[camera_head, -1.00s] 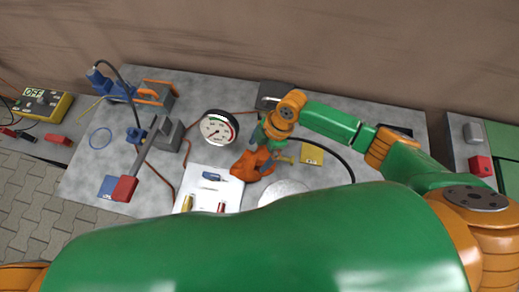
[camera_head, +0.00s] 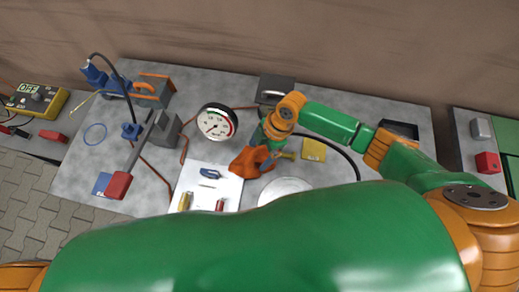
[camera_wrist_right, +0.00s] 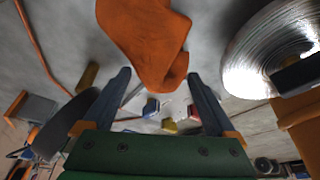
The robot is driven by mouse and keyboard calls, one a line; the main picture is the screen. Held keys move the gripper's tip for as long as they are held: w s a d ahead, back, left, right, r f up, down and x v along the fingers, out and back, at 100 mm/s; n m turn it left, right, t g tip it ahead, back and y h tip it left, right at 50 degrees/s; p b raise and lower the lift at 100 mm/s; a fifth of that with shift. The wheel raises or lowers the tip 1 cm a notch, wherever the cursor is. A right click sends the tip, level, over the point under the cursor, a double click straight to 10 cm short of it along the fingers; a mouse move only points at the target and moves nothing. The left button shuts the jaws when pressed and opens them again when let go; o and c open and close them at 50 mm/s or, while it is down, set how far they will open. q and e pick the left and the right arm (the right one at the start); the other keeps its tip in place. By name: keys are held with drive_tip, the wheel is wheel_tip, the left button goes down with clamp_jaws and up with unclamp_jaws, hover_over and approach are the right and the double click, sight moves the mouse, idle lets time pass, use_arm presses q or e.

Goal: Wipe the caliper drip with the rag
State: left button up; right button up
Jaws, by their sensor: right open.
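An orange rag (camera_head: 250,161) lies crumpled on the grey worktop, near the middle. In the right wrist view the rag (camera_wrist_right: 145,38) comes down from the top, and its lower end shows between my fingertips. My right gripper (camera_head: 270,148) points down at the rag's right side in the head view. In the wrist view its two dark fingers (camera_wrist_right: 158,76) stand apart, open. I cannot tell whether they touch the rag. I cannot make out the caliper or the drip with certainty. My left gripper is out of view.
A round gauge (camera_head: 216,122) stands left of the rag. A white sheet with small coloured parts (camera_head: 209,173) lies below it. A silvery disc (camera_head: 285,190) is partly hidden by my green arm. A yellow block (camera_head: 313,150) sits to the right. Hoses cross the worktop.

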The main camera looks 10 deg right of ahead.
clamp_jaws()
idle(0.3)
